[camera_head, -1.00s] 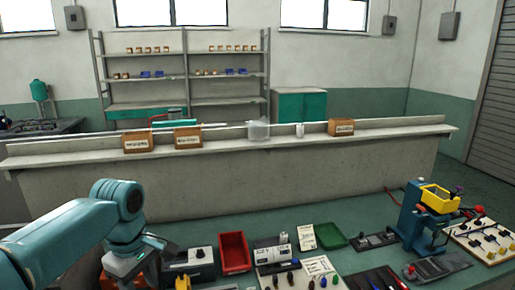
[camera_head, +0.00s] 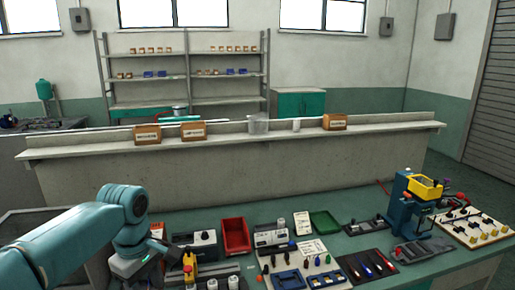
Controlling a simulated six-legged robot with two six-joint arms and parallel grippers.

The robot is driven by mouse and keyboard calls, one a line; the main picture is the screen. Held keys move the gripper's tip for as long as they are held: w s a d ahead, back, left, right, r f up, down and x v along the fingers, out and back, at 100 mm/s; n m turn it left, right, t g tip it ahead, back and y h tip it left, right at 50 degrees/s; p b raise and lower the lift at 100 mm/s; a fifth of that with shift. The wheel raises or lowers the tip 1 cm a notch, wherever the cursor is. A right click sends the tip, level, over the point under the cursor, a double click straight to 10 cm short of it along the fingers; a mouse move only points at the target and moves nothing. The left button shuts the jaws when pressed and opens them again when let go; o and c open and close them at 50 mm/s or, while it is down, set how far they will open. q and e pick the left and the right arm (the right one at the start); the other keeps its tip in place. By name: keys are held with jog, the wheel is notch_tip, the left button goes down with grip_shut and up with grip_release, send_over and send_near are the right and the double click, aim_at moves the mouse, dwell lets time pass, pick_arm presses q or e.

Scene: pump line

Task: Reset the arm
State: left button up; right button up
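My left arm, teal, comes in from the lower left in the head view, bent at a rounded joint. Its end, with a grey and white part (camera_head: 130,264), hangs over the left end of the green workbench (camera_head: 350,244). The fingers of this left gripper cannot be made out, so I cannot tell whether they are open or shut. My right arm and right gripper are not in view.
The bench carries a red bin (camera_head: 236,236), a green tray (camera_head: 325,223), a blue machine with a yellow bin (camera_head: 424,188), a pen tray (camera_head: 368,266) and a board with yellow parts (camera_head: 474,228). A long ledge (camera_head: 240,139) with small boxes stands behind.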

pick_arm(q)
jog(key=s+d+f+m+h, duration=0.1)
jog(key=s+d+f+m, duration=0.2)
jog(key=f, duration=0.9)
jog(key=s+d+f+m+h, duration=0.1)
jog(key=d+f+m+h, duration=0.3)
jog(key=f, duration=0.8)
jog(key=s+d+f+m, duration=0.2)
jog(key=s+f, duration=0.4)
jog(key=s, duration=0.3)
jog(key=s+d+f+m+y, duration=0.1)
jog(key=s+d+f+m, duration=0.1)
jog(key=s+f, duration=0.5)
jog(key=shift+s+d, duration=0.2)
jog(key=shift+s, duration=1.05)
jog(key=shift+f, duration=0.1)
